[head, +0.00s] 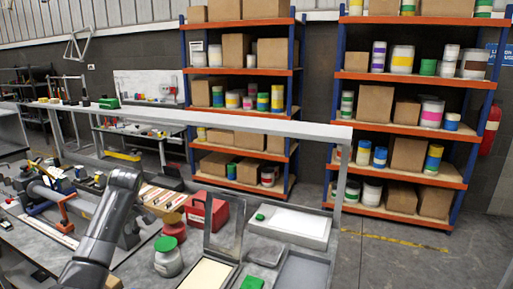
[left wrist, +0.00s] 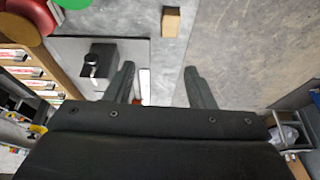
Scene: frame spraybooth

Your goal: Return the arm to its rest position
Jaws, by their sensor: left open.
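My left arm (head: 105,225) rises from the bottom left of the head view, over the cluttered workbench. Its gripper cannot be made out there. In the left wrist view my left gripper (left wrist: 160,68) has its two dark fingers spread apart with nothing between them. A small wooden block (left wrist: 171,21) lies on the grey surface beyond the fingertips, apart from them. My right arm and right gripper are in neither view.
A green-lidded jar (head: 168,260), a red box (head: 207,214) and a pale tray (head: 292,224) stand on the bench right of my arm. A grey frame rail (head: 240,124) crosses above. Loaded shelves (head: 400,217) stand behind; floor at right is clear.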

